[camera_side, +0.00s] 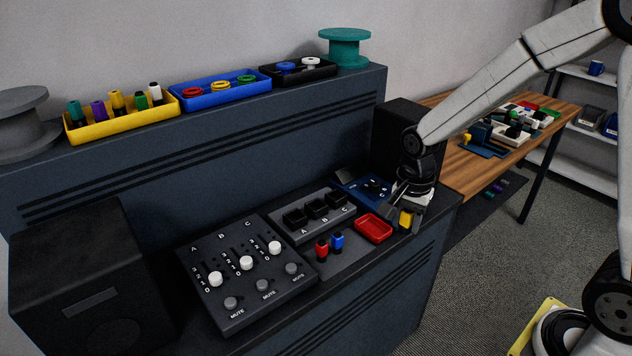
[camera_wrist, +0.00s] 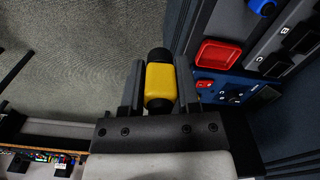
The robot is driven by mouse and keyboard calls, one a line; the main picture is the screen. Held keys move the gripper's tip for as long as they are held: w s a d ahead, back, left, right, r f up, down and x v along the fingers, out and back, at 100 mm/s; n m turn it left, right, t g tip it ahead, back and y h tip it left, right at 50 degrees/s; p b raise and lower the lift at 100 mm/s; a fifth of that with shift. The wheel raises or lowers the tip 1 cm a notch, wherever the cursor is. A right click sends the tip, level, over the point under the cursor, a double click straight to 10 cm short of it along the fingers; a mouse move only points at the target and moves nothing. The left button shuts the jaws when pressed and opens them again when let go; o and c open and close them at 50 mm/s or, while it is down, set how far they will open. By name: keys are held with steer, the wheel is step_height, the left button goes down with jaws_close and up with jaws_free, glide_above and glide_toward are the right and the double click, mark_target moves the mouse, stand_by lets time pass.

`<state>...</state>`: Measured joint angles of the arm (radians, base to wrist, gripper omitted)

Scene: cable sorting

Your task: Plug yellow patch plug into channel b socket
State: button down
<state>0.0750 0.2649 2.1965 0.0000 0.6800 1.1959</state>
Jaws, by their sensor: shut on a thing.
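The yellow patch plug (camera_wrist: 159,82) is between the two fingers of my gripper (camera_wrist: 160,85) in the wrist view, with dark ends showing above and below its yellow body. My gripper (camera_side: 402,213) is shut on the plug, which also shows in the side view (camera_side: 406,219) at the right end of the desk. The socket block (camera_side: 285,235) has three black sockets labelled A, B and C. The channel B socket (camera_side: 316,208) is the middle one and looks empty. My gripper is to the right of the block, past the red tray.
A red tray (camera_side: 373,228) lies between the block and my gripper. A blue panel (camera_side: 350,183) is behind my gripper. A mixer (camera_side: 240,285) with sliders is at left.

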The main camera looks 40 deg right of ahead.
steer(key=shift+r, duration=1.5)
steer(key=shift+w, duration=0.1)
steer(key=shift+w, duration=0.55)
steer(key=w+f, duration=0.3)
steer(key=w, duration=1)
steer(key=w+a+f, duration=0.1)
steer(key=w+f, duration=0.2)
steer(key=w, duration=1)
steer(key=shift+f, duration=0.25)
steer(key=shift+f, duration=0.15)
steer(key=shift+f, duration=1.35)
